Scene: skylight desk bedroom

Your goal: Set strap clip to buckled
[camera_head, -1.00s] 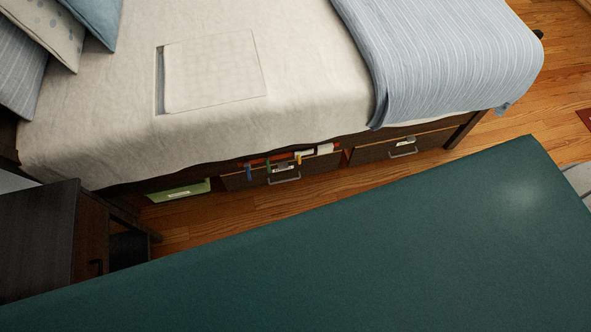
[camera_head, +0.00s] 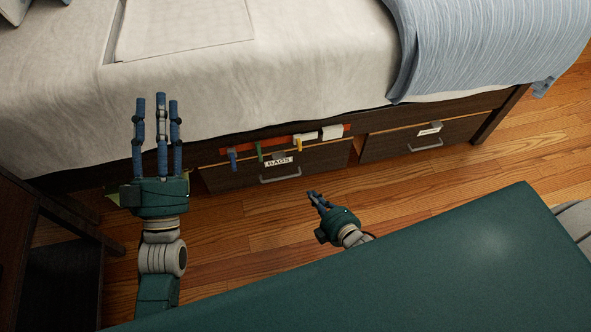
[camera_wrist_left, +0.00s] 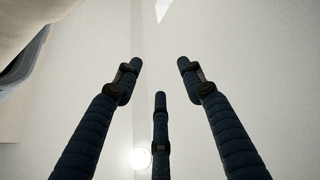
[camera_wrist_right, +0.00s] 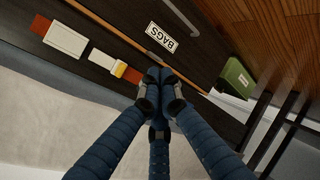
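A red strap (camera_head: 258,141) runs along the top of the middle drawer under the bed. A white block (camera_head: 332,132) sits at its right end. A smaller white piece with a yellow tab (camera_head: 299,144) is left of it. In the right wrist view the white block (camera_wrist_right: 65,40) and the white-and-yellow piece (camera_wrist_right: 103,59) are apart, with a dark gap between. My right gripper (camera_head: 315,196) is low in front of the drawer, its fingers drawn together and empty, not touching the strap. My left gripper (camera_head: 157,102) points up beside the bed with fingers spread, empty.
The middle drawer (camera_head: 310,168) has a BAGS label and a handle. Blue (camera_head: 233,160) and green (camera_head: 260,152) tabs hang near the strap. Another drawer (camera_head: 462,132) is at right, a dark nightstand (camera_head: 25,235) at left. A green box (camera_wrist_right: 235,76) shows in the right wrist view.

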